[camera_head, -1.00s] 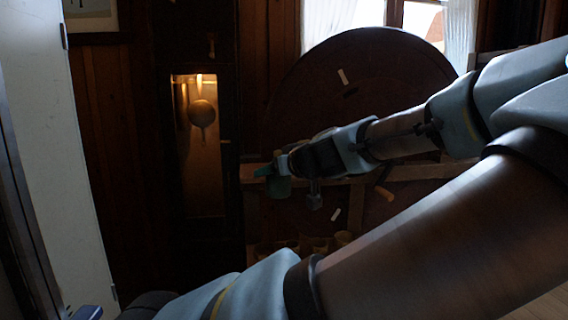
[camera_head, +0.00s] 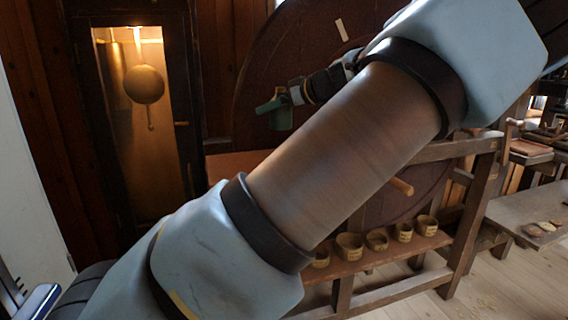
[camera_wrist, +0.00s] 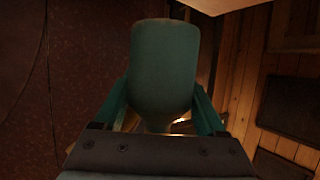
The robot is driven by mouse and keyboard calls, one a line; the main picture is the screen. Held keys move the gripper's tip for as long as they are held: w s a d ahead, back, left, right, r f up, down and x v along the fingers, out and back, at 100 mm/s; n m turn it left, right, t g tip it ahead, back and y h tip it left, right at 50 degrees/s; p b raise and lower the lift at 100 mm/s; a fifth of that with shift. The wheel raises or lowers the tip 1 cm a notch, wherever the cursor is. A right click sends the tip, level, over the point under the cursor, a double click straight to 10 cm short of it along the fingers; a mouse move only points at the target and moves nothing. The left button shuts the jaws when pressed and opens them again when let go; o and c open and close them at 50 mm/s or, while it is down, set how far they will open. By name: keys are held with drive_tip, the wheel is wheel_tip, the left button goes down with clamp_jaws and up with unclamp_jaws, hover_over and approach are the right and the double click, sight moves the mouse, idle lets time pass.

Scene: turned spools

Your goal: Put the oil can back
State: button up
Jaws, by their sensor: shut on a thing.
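The oil can (camera_head: 275,111) is dark green and held in my gripper (camera_head: 290,96), in front of the big dark wheel (camera_head: 265,75) in the head view. In the wrist view the oil can (camera_wrist: 165,65) fills the upper middle, rounded at the top and narrowing lower down. The green fingers of my gripper (camera_wrist: 163,108) stand on both sides of it, shut on it. The can is in the air, with nothing seen under it. My arm hides much of the wheel and frame behind it.
A tall clock case (camera_head: 150,130) with a lit pendulum (camera_head: 144,84) stands at left. A wooden frame (camera_head: 470,205) bears a low shelf (camera_head: 385,252) with several small tubs (camera_head: 377,239). A bench (camera_head: 530,205) with small pieces stands at right. Open floor shows at lower right.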

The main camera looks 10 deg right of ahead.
drive_tip(key=shift+w+d+r, duration=0.15)
drive_tip(key=shift+d+r, duration=0.1)
drive_tip(key=shift+d, duration=0.1)
drive_tip(key=shift+d+f, duration=0.1)
drive_tip(key=shift+f, duration=0.2)
wheel_tip(320, 180, down, 9)
drive_tip(key=p, duration=0.2)
drive_tip(key=shift+p, duration=0.3)
drive_tip(key=shift+f, duration=0.15)
drive_tip(key=o, duration=1.3)
